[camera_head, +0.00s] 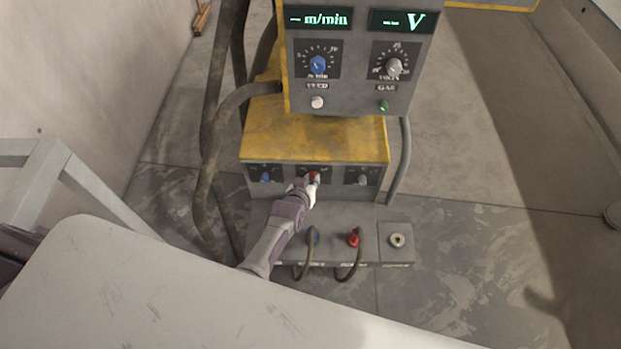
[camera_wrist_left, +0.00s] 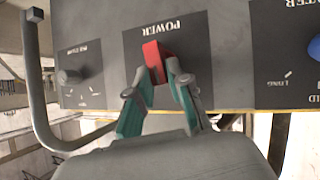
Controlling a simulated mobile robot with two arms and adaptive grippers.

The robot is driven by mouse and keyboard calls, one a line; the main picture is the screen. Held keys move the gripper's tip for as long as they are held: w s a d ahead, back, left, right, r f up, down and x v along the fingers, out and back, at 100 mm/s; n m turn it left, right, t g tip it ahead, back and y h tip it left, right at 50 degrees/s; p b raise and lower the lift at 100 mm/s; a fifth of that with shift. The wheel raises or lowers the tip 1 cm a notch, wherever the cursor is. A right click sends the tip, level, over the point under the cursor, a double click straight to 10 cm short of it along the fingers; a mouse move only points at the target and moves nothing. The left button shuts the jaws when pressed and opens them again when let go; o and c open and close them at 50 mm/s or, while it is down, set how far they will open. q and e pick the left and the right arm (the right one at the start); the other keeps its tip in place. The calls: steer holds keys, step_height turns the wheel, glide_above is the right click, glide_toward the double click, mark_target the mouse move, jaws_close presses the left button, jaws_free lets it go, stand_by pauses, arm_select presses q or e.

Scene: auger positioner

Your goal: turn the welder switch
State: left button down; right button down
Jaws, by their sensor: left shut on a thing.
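The welder (camera_head: 315,137) stands in the middle of the head view, with a yellow top and a grey front panel. Its red switch (camera_head: 314,176) sits at the middle of the lower panel. In the left wrist view the red switch (camera_wrist_left: 155,60) is under the label POWER, which appears upside down, and looks slightly tilted. My left gripper (camera_head: 309,183) reaches the panel. In the left wrist view its two fingers (camera_wrist_left: 160,85) are on either side of the red switch, shut on it. My right gripper is in neither view.
A blue knob (camera_head: 265,177) and a grey knob (camera_head: 362,179) flank the switch. An upper unit (camera_head: 350,80) with two displays overhangs the panel. Dark hoses (camera_head: 209,160) hang at the left. Below are cable sockets, including a red plug (camera_head: 353,239). Floor at the right is clear.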

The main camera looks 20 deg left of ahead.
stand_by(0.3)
arm_select(q)
steer(key=c, duration=1.1)
jaws_free()
steer(key=v, duration=1.2)
